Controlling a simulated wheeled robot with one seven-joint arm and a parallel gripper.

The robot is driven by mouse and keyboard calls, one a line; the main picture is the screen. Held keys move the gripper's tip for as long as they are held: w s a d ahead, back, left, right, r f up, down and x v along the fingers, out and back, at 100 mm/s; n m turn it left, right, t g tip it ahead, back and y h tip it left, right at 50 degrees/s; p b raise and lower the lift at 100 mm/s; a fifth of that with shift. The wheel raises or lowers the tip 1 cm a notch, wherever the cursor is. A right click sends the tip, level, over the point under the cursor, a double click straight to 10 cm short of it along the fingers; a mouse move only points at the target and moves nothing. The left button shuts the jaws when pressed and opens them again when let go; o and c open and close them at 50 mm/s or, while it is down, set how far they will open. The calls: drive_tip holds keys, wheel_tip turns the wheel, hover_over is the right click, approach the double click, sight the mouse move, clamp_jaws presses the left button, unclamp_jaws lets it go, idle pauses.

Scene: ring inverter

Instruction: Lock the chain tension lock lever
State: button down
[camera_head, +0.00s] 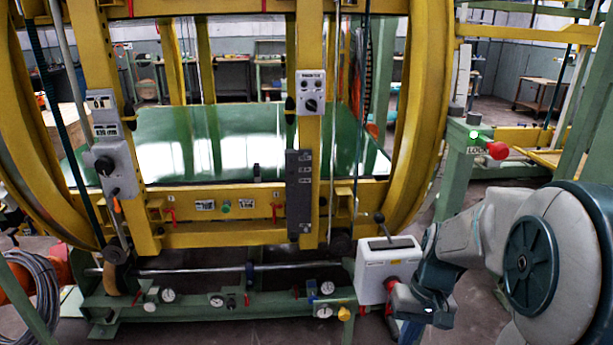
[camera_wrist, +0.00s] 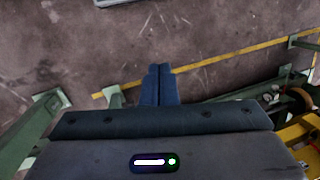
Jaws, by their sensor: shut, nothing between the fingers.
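A red-knobbed handle (camera_head: 497,150) sticks out to the right from a green post at the right, beside a label that seems to read LOCK and a small lit green lamp (camera_head: 473,134). A lever with a dark knob (camera_head: 379,217) stands up from a white box (camera_head: 386,262) at lower centre. I cannot tell for certain which is the chain tension lever. My gripper (camera_wrist: 159,72) is shut and empty, its blue fingers together over bare floor in the wrist view. In the head view my gripper's body (camera_head: 420,305) is low beside the white box; its fingertips are not clear there.
The yellow ring frame (camera_head: 425,110) stands left of the green post (camera_head: 455,180). A green base with gauges (camera_head: 215,301) runs along the floor. Coiled cable (camera_head: 35,290) lies at lower left. In the wrist view, a yellow floor line (camera_wrist: 225,57) crosses open concrete.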

drive_tip(key=s+a+r+t+h+p, duration=0.1)
drive_tip(key=s+a+r+t+p, duration=0.1)
drive_tip(key=r, duration=0.6)
drive_tip(key=s+a+r+t+h+p, duration=0.1)
drive_tip(key=s+a+r+t+p, duration=0.1)
drive_tip(key=s+r+p, duration=0.3)
wheel_tip(320, 180, up, 3)
drive_tip(key=shift+s+a+f+n, duration=0.1)
drive_tip(key=shift+s+a+n, duration=0.25)
drive_tip(key=shift+s, duration=0.15)
